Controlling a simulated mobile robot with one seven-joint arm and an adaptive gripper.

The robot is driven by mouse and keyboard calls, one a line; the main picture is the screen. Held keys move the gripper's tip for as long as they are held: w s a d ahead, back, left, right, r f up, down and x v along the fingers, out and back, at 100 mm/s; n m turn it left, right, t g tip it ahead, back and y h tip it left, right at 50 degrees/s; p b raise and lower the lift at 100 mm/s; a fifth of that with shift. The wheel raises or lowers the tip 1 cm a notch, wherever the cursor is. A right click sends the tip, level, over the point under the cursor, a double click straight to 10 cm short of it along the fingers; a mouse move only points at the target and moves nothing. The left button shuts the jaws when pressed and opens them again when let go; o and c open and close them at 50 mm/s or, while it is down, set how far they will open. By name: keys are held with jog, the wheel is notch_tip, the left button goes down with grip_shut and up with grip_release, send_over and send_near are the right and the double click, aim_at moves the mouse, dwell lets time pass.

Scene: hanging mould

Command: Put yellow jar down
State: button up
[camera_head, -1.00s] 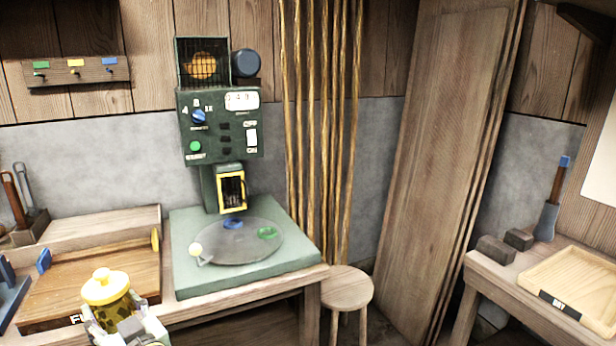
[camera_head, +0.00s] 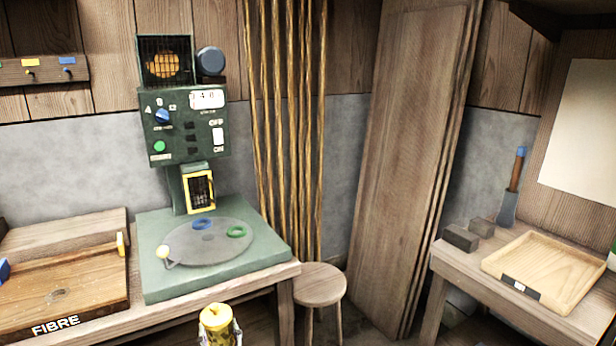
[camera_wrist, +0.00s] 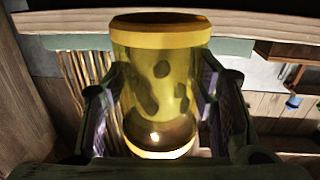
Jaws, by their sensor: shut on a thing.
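The yellow jar (camera_head: 216,322) shows at the bottom of the head view, in front of the workbench edge, with its yellow lid up. My gripper (camera_head: 221,338) is mostly cut off by the lower frame edge there. In the wrist view the jar (camera_wrist: 160,80) fills the middle, translucent yellow with dark blotches inside. My gripper (camera_wrist: 160,105) is shut on the jar, one finger on each side. The jar is held in the air, clear of any surface that I can see.
A green machine (camera_head: 185,130) with a round turntable (camera_head: 205,248) stands on the left bench. A wooden board marked FIBRE (camera_head: 60,290) lies to its left. A stool (camera_head: 320,285) stands right of the bench. A shallow wooden tray (camera_head: 545,265) and dark blocks (camera_head: 461,238) sit on the right table.

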jog(key=s+d+f+m+h, duration=0.2)
jog(key=d+f+h, duration=0.1)
jog(key=d+f, duration=0.8)
jog(key=s+d+f+m+t+h, duration=0.1)
jog(key=d+f+h, duration=0.3)
jog(key=d+f, duration=0.7)
jog(key=shift+s+d+f+m+t+b, duration=0.2)
jog(key=shift+s+f+m+t+b, duration=0.15)
jog(key=shift+s+f+m, duration=0.5)
